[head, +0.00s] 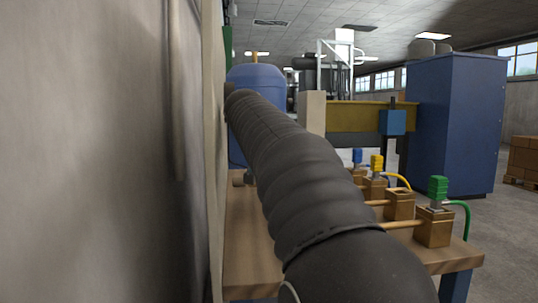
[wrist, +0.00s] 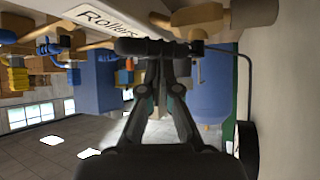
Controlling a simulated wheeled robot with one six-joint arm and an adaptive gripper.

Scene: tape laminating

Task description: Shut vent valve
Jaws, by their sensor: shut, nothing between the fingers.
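In the wrist view my gripper (wrist: 158,55) is shut and empty, its fingers pointing to the top of the picture. A dark ribbed bar (wrist: 135,46) lies across its fingertips; I cannot tell if they touch. A brass-brown fitting (wrist: 205,17) with a round end sits just past the bar at the top, with a small dark stem below it. No label names the vent valve, so I cannot tell for certain whether this fitting is it. In the head view my thick dark arm runs along the wall and hides my gripper.
A white plate marked "Rollers" (wrist: 96,14) is near the fingertips. A beige wall (head: 214,130) stands close on the left. The wooden bench (head: 250,255) carries several brass blocks (head: 434,228) with coloured connectors. A blue tank (head: 255,78) and a blue cabinet (head: 455,125) stand behind.

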